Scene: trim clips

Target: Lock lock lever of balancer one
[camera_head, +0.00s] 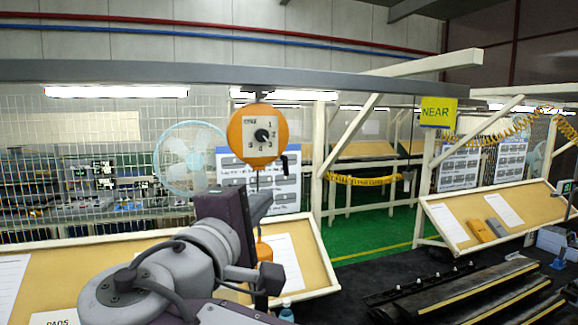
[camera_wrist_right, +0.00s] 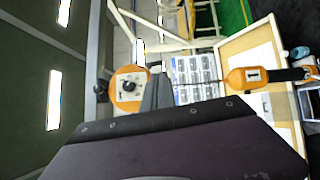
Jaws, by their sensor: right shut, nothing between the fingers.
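The balancer (camera_head: 257,135) is a round orange unit with a white numbered dial, hanging from the overhead beam. A small dark lever (camera_head: 284,164) hangs at its lower right side. In the right wrist view the balancer (camera_wrist_right: 119,89) appears sideways, just left of the fingertips; the lever cannot be made out there. My right gripper (camera_head: 262,200) is below the balancer in the head view, apart from it in the picture. Its fingers (camera_wrist_right: 156,88) are shut and empty. My left gripper is not in view.
An orange tool (camera_wrist_right: 238,78) hangs on the balancer's cable, partly hidden behind my arm in the head view. A slanted board (camera_head: 318,262) with papers stands behind. The grey overhead beam (camera_head: 120,71) runs above. Black rails (camera_head: 480,290) lie at the lower right.

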